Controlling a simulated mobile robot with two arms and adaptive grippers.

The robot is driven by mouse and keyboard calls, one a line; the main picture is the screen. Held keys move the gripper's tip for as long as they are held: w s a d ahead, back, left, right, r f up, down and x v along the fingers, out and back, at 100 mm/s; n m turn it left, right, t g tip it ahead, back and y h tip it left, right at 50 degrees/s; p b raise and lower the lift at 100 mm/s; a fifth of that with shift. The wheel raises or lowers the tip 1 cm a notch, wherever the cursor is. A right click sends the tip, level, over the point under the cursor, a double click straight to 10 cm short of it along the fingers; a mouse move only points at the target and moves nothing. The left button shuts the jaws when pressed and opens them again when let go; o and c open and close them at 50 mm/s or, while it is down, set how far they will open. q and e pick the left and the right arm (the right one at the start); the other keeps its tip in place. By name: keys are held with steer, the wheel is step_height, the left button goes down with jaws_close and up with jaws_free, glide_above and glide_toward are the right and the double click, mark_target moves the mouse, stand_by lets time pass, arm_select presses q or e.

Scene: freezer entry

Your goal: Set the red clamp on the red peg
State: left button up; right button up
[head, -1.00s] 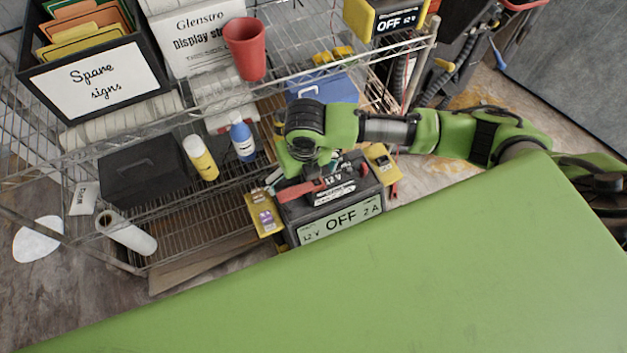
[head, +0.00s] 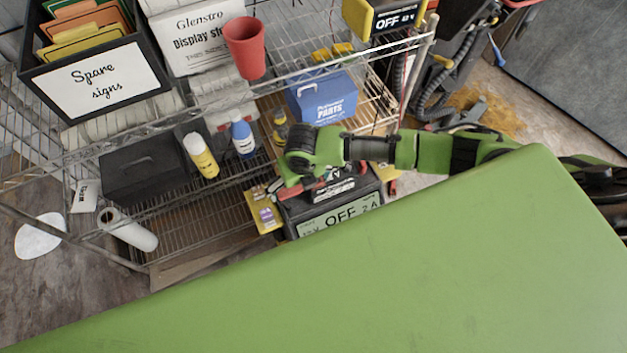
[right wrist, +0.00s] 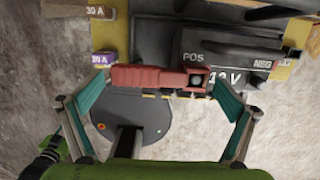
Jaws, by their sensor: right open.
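The red clamp (right wrist: 150,78) lies lengthwise across the middle of the right wrist view, in front of the black battery unit (right wrist: 225,45) marked POS and NEG. My right gripper (right wrist: 161,97) is open, with one teal finger beyond each end of the clamp and a gap at both sides. In the head view, part of the red clamp (head: 318,190) shows by the top of the battery unit (head: 340,218), under my right gripper (head: 296,182). I cannot make out the red peg. My left gripper is not in view.
A wire shelf behind holds a blue parts box (head: 322,96), a yellow bottle (head: 201,157), a blue bottle (head: 242,138) and a red cup (head: 245,47). A green surface (head: 350,290) fills the foreground.

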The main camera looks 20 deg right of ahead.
steer(key=c, duration=1.1)
steer(key=shift+o, duration=0.2)
steer(key=shift+r, duration=0.1)
steer(key=shift+w+r, duration=0.1)
steer(key=shift+r, duration=0.45)
steer(key=shift+s+a+r+p, duration=0.5)
steer(key=shift+s+a+r, duration=0.35)
steer(key=shift+s+r, duration=1.6)
steer(key=shift+s+a+r+p, duration=0.5)
steer(key=shift+s+a+r, duration=0.35)
steer(key=shift+s+r, duration=1.55)
steer(key=shift+s+a+r+p, duration=0.7)
steer(key=shift+s+r, duration=1.05)
steer(key=shift+r, duration=1.3)
steer(key=shift+a, duration=0.1)
